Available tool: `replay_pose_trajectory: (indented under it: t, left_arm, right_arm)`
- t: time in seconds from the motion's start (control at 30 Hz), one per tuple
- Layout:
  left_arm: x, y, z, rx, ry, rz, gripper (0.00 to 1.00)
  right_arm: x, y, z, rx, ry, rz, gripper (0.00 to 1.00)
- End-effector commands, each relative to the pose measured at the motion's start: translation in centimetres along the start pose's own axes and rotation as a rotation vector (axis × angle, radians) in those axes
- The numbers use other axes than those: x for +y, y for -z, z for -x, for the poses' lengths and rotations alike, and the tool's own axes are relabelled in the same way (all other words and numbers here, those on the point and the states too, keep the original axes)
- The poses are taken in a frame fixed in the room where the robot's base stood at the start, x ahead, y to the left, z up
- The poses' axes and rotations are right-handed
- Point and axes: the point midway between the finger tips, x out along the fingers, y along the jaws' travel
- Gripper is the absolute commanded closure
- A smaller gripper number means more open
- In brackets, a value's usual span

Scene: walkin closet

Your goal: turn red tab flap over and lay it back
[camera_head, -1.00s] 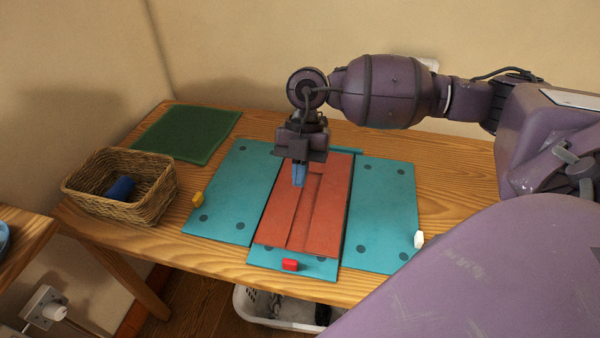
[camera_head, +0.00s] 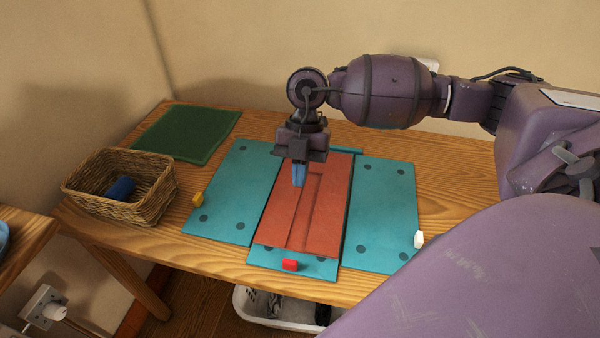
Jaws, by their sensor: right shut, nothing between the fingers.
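The centre piece lies flat between two teal side panels. My right gripper (camera_head: 299,180) points down over the upper part of the centre piece, its blue fingertips together with nothing between them. It is well behind the red tab, and I cannot tell whether the tips touch the surface. My left gripper is not in view.
The left teal panel (camera_head: 232,195) has a yellow tab (camera_head: 198,199); the right one (camera_head: 385,205) has a white tab (camera_head: 419,239). A wicker basket (camera_head: 150,208) with a blue roll (camera_head: 121,188) and a green mat (camera_head: 187,134) are at left. Bare wood lies right of the panels.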

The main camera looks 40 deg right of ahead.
Motion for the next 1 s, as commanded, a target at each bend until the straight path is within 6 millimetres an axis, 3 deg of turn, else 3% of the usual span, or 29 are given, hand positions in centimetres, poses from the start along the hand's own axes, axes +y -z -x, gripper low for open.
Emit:
replay_pose_trajectory:
  t: [0.2, 0.6, 0.87, 1.0]
  left_arm:
    - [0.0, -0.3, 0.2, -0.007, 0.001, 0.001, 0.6]
    - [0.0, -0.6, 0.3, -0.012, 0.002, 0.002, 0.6]
    - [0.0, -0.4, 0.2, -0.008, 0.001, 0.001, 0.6]
    - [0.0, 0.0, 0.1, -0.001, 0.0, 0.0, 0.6]
  right_arm:
    - [0.0, 0.0, 0.0, 0.0, 0.0, 0.0, 0.98]
    - [0.0, 0.0, 0.0, 0.0, 0.0, 0.0, 0.4]
    - [0.0, 0.0, 0.1, 0.0, 0.0, 0.0, 0.4]
    - [0.0, 0.0, 1.1, -0.002, -0.002, 0.0, 0.4]
